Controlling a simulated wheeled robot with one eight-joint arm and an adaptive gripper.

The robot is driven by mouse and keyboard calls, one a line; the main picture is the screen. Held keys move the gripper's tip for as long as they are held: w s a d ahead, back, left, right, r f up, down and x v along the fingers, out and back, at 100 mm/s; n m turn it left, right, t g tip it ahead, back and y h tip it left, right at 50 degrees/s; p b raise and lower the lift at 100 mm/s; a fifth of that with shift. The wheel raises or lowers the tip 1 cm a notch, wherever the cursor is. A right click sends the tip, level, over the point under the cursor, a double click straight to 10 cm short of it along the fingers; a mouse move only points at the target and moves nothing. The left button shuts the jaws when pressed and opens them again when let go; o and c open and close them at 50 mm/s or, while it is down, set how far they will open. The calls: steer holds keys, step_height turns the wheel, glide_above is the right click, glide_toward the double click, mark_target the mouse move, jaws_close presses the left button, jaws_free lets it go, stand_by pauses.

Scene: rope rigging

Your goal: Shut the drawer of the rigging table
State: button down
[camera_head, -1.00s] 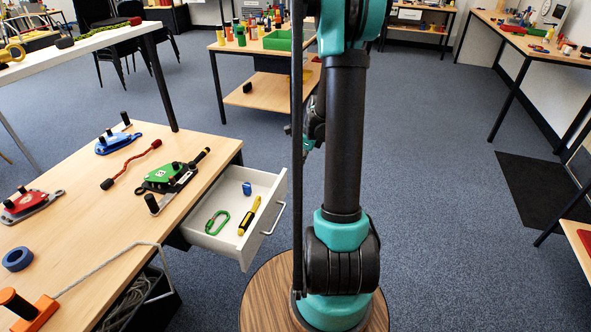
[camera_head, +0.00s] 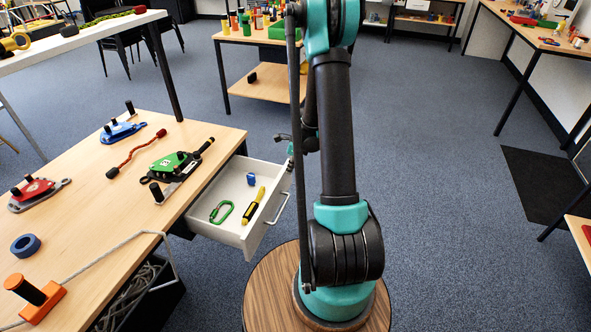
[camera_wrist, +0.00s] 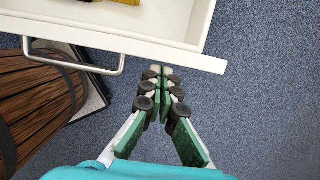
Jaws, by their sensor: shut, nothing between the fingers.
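The white drawer (camera_head: 222,193) of the rigging table (camera_head: 110,245) stands pulled out to the right, with a grey bar handle (camera_head: 277,207) on its front. In it lie a green carabiner (camera_head: 221,212), a yellow and black tool (camera_head: 254,205) and a small blue item (camera_head: 251,179). In the wrist view the drawer front (camera_wrist: 190,56) runs across the top, with the handle (camera_wrist: 75,66) at left. My gripper (camera_wrist: 160,72) is shut and empty, its tips close to the drawer front, right of the handle. I cannot tell if they touch. In the head view my arm mostly hides it.
On the tabletop are green (camera_head: 172,162), blue (camera_head: 121,131) and red (camera_head: 36,191) pulley blocks, a dark red cord, a blue ring and an orange post with rope. A shelved table (camera_head: 262,95) stands behind.

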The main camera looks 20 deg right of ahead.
steer(key=shift+w+a, duration=0.1)
steer(key=shift+a, duration=0.05)
steer(key=w+a, duration=0.7)
steer(key=a, duration=0.2)
steer(key=w+a, duration=0.6)
steer(key=a, duration=0.4)
steer(key=shift+w, duration=0.4)
steer(key=shift+r, duration=0.1)
